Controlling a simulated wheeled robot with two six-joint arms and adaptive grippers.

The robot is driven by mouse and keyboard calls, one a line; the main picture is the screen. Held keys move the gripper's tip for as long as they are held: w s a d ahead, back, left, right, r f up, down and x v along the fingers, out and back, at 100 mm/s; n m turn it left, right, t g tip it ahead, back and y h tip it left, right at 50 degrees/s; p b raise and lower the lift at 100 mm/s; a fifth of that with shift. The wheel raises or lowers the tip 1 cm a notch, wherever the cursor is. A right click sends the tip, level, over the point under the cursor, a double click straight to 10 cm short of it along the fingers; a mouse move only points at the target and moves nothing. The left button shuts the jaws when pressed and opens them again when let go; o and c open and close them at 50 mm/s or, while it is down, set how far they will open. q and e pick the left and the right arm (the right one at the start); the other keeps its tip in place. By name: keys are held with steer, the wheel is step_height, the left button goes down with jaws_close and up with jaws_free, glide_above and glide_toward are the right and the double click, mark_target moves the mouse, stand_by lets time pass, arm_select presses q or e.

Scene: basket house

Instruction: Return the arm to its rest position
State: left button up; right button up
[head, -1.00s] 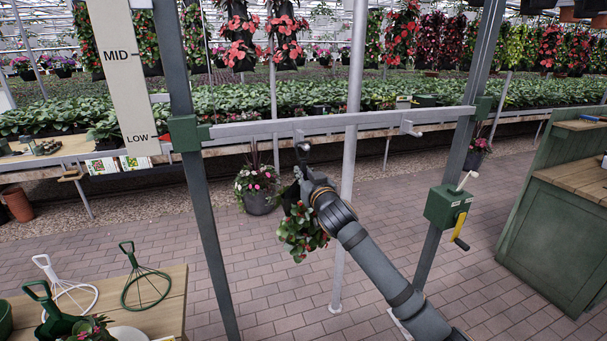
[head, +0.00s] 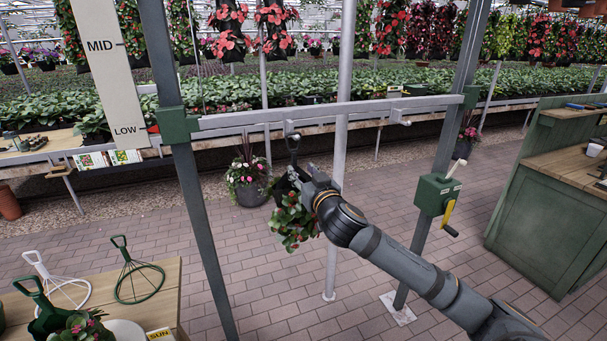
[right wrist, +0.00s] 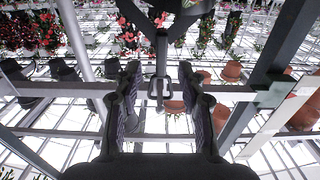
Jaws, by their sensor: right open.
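A hanging basket with green leaves and red flowers (head: 292,222) hangs below the grey crossbar (head: 350,106) in the head view. Its dark hanger (head: 293,142) reaches up to the bar. My right gripper (head: 298,172) is beside the hanger, partly seen from behind, with the arm coming in from the lower right. In the right wrist view my right gripper (right wrist: 159,75) has its two fingers spread, with the hanger's handle (right wrist: 158,86) showing in the gap between them and touching neither finger visibly. My left gripper is not in view.
Dark green posts (head: 184,170) hold the crossbar, with a green winch box (head: 435,194) on the right one. A wooden table (head: 168,285) with wire hangers is at lower left. A green counter (head: 545,215) stands at right. The brick floor between is open.

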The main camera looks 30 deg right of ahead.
steer(key=shift+s+a, duration=0.25)
steer(key=shift+s, duration=0.15)
steer(key=s+a+f+g, duration=0.25)
steer(key=s+f, duration=0.25)
steer(key=f, duration=0.6)
steer(key=s+a+f+g, duration=0.1)
steer(key=s+f+g, duration=0.35)
steer(key=f, duration=0.55)
steer(key=s+a+f+n+g+y, duration=0.2)
steer(key=s+a+f+g, duration=0.15)
steer(key=s+f, duration=0.35)
steer(key=s+a+f+n+g+y, duration=0.1)
steer(key=s+a+f+g, duration=0.3)
steer(key=s, duration=0.5)
steer(key=s+d+f, duration=0.1)
steer(key=s+f, duration=0.1)
steer(key=f, duration=1.3)
steer(key=s+d+f, duration=0.1)
steer(key=s+f, duration=0.1)
steer(key=f, duration=1.3)
steer(key=s+f+g, duration=0.1)
steer(key=s+f, duration=1.3)
steer(key=s, duration=0.3)
steer(key=shift+s+d+f+g+y+b, duration=0.3)
steer(key=shift+s+f+g, duration=0.05)
